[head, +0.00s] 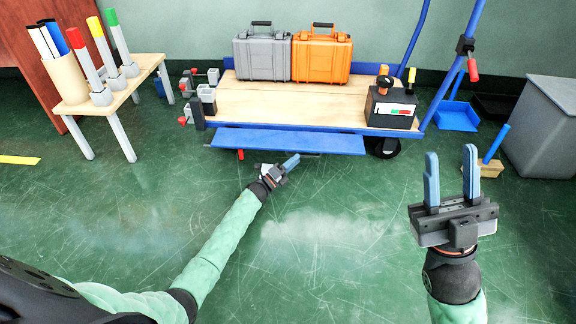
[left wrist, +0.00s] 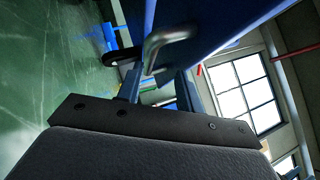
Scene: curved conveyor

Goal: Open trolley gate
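The trolley (head: 235,103) has a wooden deck and a blue frame. Its gate, a blue panel (head: 288,141), runs along the near side; its exact tilt is hard to tell. My left gripper (head: 289,166) is low, just in front of this panel. In the left wrist view, a bent metal handle (left wrist: 166,38) on the blue panel (left wrist: 215,25) reaches down between the fingers of my left gripper (left wrist: 158,88). The fingers are apart, with a gap around the handle. My right gripper (head: 451,175) is open, empty and raised at the right, away from the trolley.
Grey (head: 262,57) and orange (head: 321,54) cases and a black box (head: 392,107) stand on the deck. A grey bin (head: 545,125) and a brush (head: 490,160) are at right. The near green floor is clear.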

